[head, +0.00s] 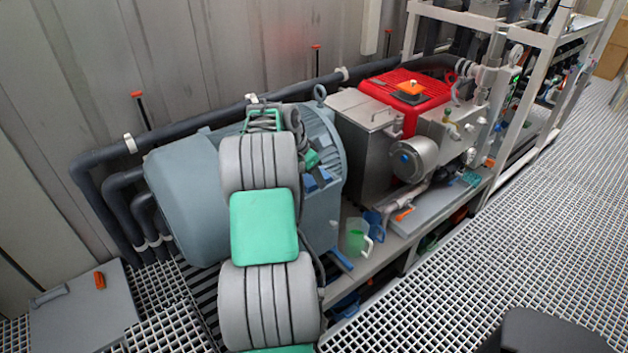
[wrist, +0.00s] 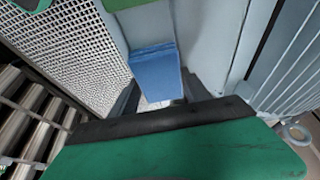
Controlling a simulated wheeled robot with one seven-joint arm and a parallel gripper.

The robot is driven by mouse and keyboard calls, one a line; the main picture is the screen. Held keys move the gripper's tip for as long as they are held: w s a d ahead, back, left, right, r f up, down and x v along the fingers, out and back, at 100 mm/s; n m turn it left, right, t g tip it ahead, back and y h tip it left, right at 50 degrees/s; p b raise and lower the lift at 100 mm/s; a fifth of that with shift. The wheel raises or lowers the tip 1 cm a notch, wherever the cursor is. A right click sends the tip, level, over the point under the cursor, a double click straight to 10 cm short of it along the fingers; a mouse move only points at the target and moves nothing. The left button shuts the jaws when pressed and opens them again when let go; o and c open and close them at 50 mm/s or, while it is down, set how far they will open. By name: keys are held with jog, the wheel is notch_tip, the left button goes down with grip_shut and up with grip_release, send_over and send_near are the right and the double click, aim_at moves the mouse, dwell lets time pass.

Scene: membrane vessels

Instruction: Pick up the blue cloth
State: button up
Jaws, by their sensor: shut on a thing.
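The blue cloth (wrist: 156,72) looks like a small folded block in the wrist view. It lies between the dark fingers of my gripper (wrist: 160,101), which is shut on it. In the head view my gripper (head: 313,166) is over the right side of the big grey-blue motor (head: 188,200), and small blue patches of the cloth (head: 324,177) show at its tip. My arm hides part of the motor. Whether the cloth still touches the motor's box below it, I cannot tell.
A steel tank (head: 362,130) and a red-topped unit (head: 400,95) stand right of the motor. A green jug (head: 357,238) and a blue jug (head: 373,222) stand on the grey ledge. Dark pipes (head: 105,157) run behind.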

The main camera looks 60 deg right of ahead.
jog(key=shift+r, duration=0.4)
notch_tip(320, 180, up, 3)
jog(key=shift+f, duration=0.1)
jog(key=s+a+r+b, duration=0.1)
jog(key=s+a+r, duration=0.2)
jog(key=a+r, duration=0.2)
jog(key=s+a+r+b, duration=0.1)
jog(key=s+a+r, duration=0.2)
jog(key=a, duration=0.4)
jog(key=shift+s+a+r, duration=0.25)
jog(key=shift+r, duration=0.6)
